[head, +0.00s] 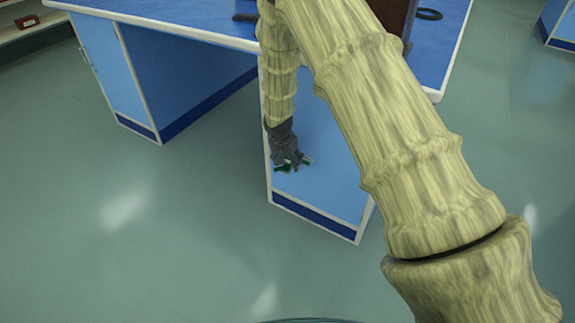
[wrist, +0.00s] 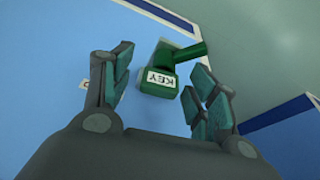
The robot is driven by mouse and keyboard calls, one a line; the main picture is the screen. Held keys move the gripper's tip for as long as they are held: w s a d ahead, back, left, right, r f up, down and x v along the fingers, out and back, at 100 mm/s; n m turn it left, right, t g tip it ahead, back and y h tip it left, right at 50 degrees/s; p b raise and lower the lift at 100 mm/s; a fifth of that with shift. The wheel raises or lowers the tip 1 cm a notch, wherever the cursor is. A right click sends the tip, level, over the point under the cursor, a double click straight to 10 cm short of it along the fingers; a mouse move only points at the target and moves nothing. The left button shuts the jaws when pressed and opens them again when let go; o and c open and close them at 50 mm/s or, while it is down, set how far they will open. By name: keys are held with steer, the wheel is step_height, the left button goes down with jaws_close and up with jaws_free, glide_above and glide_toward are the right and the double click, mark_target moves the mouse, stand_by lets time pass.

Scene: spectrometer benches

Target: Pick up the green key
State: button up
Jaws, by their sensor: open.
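The green key (wrist: 160,78) is in the wrist view, just ahead of and between the open fingers of my gripper (wrist: 160,95). It has a blocky end with a white label reading "KEY" and a round green bar sticking out to the right. It appears against the blue cabinet panel (wrist: 50,60); how it is held there is hidden. In the head view my gripper (head: 287,163) hangs in front of the blue end panel, with small green patches at its fingers that I cannot tell apart from the finger pads.
The blue bench top (head: 200,12) with a white edge lies above, carrying a brown object (head: 394,18) and a black ring (head: 429,14). A blue cabinet (head: 100,65) stands at left. The green-grey floor (head: 130,230) in front is clear. A shelf (head: 35,28) is at far left.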

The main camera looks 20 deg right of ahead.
mark_target(287, 165)
steer(key=c, duration=1)
steer(key=shift+r, duration=0.1)
steer(key=shift+r+p, duration=0.3)
steer(key=shift+r, duration=0.15)
steer(key=p+v, duration=0.1)
steer(key=v, duration=0.2)
steer(key=shift+d, duration=0.15)
steer(key=s+a+r+p, duration=0.1)
steer(key=s+a+p, duration=0.35)
steer(key=s, duration=0.95)
steer(key=s+a+r+n+p, duration=0.1)
steer(key=r+n+p, duration=0.2)
steer(key=r+p, duration=0.6)
steer(key=s+a+r+n+y+p, duration=0.1)
steer(key=s+a+r+n+p, duration=0.1)
steer(key=r+p, duration=0.7)
steer(key=s+a+r+n+t+y+p, duration=0.1)
steer(key=r+n+p, duration=0.3)
steer(key=r+p, duration=0.4)
steer(key=shift+s+a+r+p, duration=0.25)
steer(key=shift+a+r, duration=0.1)
steer(key=shift+r, duration=0.35)
steer(key=shift+s+a+r+p, duration=0.15)
steer(key=shift+s+a+r, duration=0.2)
steer(key=shift+r, duration=0.35)
